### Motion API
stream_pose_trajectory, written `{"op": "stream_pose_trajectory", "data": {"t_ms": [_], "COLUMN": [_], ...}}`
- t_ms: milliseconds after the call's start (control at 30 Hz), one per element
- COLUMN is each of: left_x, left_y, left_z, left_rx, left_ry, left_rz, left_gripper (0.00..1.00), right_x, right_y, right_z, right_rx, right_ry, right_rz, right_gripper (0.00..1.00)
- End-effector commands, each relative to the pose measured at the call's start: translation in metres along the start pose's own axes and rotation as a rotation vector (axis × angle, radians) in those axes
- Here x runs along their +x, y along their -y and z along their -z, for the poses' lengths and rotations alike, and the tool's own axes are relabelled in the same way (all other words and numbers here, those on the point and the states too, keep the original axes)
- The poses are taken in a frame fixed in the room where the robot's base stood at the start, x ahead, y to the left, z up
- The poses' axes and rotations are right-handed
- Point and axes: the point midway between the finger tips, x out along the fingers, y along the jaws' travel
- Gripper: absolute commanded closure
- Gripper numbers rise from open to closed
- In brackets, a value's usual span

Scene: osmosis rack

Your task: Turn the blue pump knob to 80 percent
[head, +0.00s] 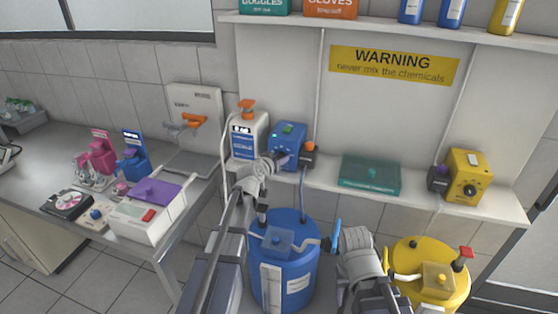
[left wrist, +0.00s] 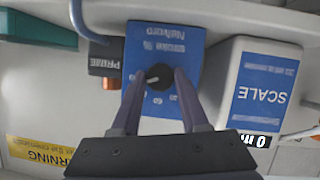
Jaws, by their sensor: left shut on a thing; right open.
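The blue pump (head: 288,138) stands on the wall shelf, with a green light on its top. My left gripper (head: 282,160) is at its front face and hides its knob in the head view. In the left wrist view, which is upside down, the black pump knob (left wrist: 160,72) with a pale pointer mark sits between the two fingers. My left gripper (left wrist: 160,82) is shut on it. My right gripper (head: 336,236) is open and empty, low in front of the shelf, between the blue and yellow drums.
A white scale unit (head: 245,140) stands left of the pump, and a dark PRIME box (left wrist: 105,58) with an orange part adjoins it. A teal box (head: 371,175) and a yellow pump (head: 466,177) are further right. Blue (head: 290,285) and yellow drums (head: 440,255) stand below.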

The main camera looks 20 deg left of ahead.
Motion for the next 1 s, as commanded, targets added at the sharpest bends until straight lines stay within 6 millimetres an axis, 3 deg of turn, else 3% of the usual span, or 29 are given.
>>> {"op": "stream_pose_trajectory", "data": {"t_ms": [500,1000], "left_x": [0.001,0.0], "left_y": [0.003,0.003], "left_z": [-0.002,-0.001], "left_rx": [-0.337,-0.439], "left_ry": [0.002,0.003], "left_rz": [-0.139,-0.182], "left_gripper": [1.0,1.0], "right_x": [0.014,0.018], "right_y": [0.001,0.002], "right_z": [0.001,0.001], "right_rx": [0.0,0.0], "right_ry": [0.0,0.0], "right_rz": [0.0,0.0], "right_gripper": [0.5,0.5]}}
